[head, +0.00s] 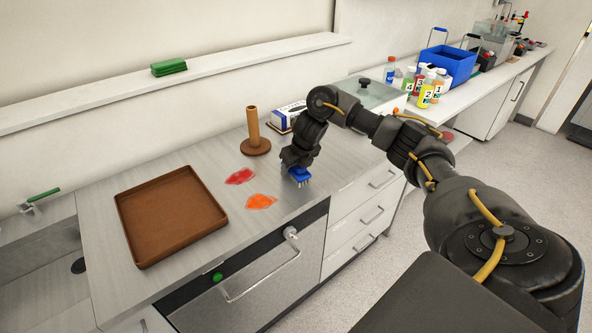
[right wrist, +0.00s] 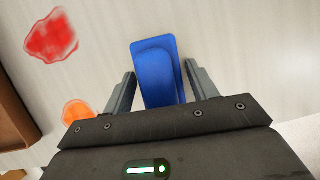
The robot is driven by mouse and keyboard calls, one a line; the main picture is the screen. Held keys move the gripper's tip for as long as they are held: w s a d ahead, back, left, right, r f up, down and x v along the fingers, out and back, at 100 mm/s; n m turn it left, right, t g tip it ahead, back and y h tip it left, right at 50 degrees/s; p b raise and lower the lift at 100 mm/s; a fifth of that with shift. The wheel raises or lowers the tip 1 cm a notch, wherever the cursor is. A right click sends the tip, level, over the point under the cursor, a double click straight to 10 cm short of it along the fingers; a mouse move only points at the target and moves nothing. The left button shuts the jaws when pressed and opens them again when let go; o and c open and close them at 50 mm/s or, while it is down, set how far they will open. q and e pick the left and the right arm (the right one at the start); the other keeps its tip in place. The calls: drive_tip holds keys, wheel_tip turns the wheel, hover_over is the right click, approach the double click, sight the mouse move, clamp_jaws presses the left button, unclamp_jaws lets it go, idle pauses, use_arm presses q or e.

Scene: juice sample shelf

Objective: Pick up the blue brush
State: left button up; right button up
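The blue brush (head: 299,174) is at the front right part of the grey counter, with its pale bristles facing down. It appears to rest on the counter. My right gripper (head: 297,166) is directly above it, pointing down. In the right wrist view, the blue back of the brush (right wrist: 157,75) lies between the two fingers of my right gripper (right wrist: 160,72). Narrow gaps show on both sides, so the gripper looks open around the brush. The gripper hides part of the brush in the head view. My left gripper is not in view.
A red stain (head: 240,176) and an orange stain (head: 261,201) lie left of the brush. A brown tray (head: 137,228) is further left. A wooden post on a round base (head: 254,130) and a box (head: 287,117) stand behind. Bottles (head: 425,92) are at the right.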

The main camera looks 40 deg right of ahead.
drive_tip(key=c, duration=0.7)
drive_tip(key=shift+c, duration=0.2)
drive_tip(key=shift+r, duration=0.55)
wheel_tip(320, 180, up, 3)
drive_tip(key=shift+r+p, duration=0.1)
drive_tip(key=shift+p, duration=0.8)
drive_tip(key=s+a+r+p, duration=0.3)
drive_tip(key=s+a+r, duration=0.4)
drive_tip(key=a, duration=0.4)
drive_tip(key=shift+s+a+r+p, duration=0.3)
drive_tip(key=shift+a+r, duration=0.1)
drive_tip(key=shift+r, duration=0.45)
